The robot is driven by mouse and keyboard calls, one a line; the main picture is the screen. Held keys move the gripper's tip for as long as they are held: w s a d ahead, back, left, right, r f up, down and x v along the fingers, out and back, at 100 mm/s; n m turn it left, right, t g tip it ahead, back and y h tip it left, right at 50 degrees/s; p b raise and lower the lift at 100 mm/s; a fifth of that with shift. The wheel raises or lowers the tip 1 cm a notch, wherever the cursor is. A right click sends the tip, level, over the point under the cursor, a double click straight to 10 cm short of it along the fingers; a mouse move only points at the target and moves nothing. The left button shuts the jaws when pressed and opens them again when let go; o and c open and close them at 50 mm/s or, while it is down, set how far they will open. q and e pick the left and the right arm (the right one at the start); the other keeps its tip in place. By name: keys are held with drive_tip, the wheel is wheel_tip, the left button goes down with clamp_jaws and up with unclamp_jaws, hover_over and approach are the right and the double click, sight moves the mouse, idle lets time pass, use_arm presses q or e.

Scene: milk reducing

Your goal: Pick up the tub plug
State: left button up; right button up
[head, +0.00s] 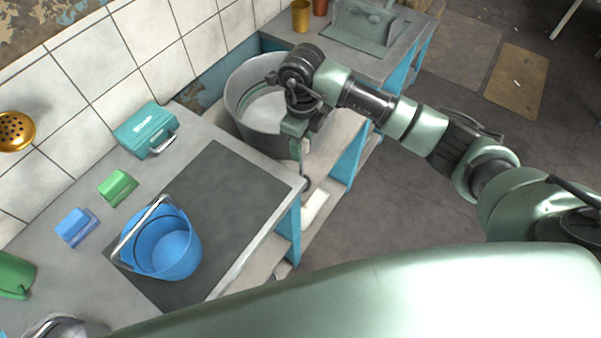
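A large grey metal tub (243,82) stands in the gap between two counters, with pale contents inside. My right gripper (301,150) points down at the tub's near right side, outside its wall. A small pale piece (306,146) shows by its fingertips; I cannot tell whether it is the tub plug or part of the gripper. The tub plug is not clearly seen. The fingers are too small and overlapped to tell open from shut. My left gripper is not in view.
A blue bucket (185,262) with a raised handle stands on the near counter's dark mat (235,205). A teal box (143,128), a green sponge-like block (117,186) and a blue one (76,226) lie along the wall. A white trough-like piece (315,207) is below the tub.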

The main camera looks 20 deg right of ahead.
sight(301, 164)
wheel_tip(301, 164, down, 3)
drive_tip(key=shift+a+f, duration=0.1)
drive_tip(key=shift+f, duration=0.05)
clamp_jaws()
idle(1.4)
